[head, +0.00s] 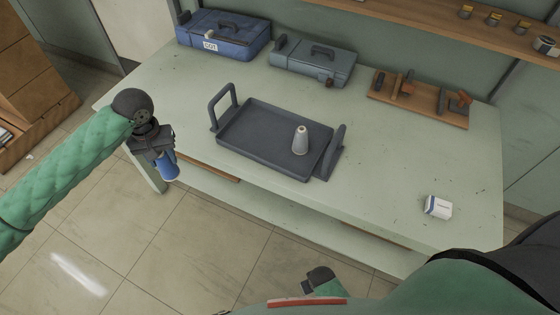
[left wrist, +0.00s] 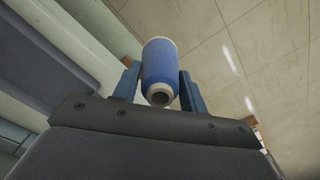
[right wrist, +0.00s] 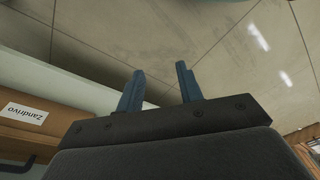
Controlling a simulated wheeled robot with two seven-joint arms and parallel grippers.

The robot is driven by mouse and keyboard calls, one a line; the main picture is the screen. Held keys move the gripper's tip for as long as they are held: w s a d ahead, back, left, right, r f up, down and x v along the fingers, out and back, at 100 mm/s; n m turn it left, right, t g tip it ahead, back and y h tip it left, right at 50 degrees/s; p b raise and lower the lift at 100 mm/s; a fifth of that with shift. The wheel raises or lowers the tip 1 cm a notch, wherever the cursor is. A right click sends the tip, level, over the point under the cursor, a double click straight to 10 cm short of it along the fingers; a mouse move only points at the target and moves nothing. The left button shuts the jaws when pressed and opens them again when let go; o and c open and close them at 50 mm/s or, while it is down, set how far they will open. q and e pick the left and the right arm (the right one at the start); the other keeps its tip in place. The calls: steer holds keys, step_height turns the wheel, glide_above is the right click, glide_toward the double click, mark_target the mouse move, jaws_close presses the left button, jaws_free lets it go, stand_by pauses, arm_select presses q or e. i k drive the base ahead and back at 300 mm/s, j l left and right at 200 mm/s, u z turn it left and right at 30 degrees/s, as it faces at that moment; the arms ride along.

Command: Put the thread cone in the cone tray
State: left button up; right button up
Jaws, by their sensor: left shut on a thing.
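My left gripper (head: 160,158) is shut on a blue thread cone (head: 167,170), held in the air just off the table's left front edge. In the left wrist view the blue cone (left wrist: 160,72) sits between the two fingers, its hollow end facing the camera. The dark grey cone tray (head: 240,140) lies on the table to the right of the left gripper, with a raised handle at each end. A whitish-grey cone (head: 300,141) stands upright in the tray's right part. My right gripper (right wrist: 158,88) is open and empty, low over the floor before the table.
A blue case (head: 222,36), a grey-blue toolbox (head: 312,64) and a wooden tool rack (head: 417,101) stand along the table's back. A small white box (head: 438,207) lies at the right front. The tray's left and middle floor is bare.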

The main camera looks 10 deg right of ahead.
mark_target(251, 128)
steer(key=k+z, duration=0.45)
steer(key=k+l+z, duration=0.2)
steer(key=z, duration=0.25)
steer(key=i+j+z, duration=0.1)
steer(key=j+z, duration=0.35)
steer(key=j, duration=0.25)
steer(key=j+z, duration=0.45)
steer(key=j, duration=1.8)
steer(key=k, duration=0.05)
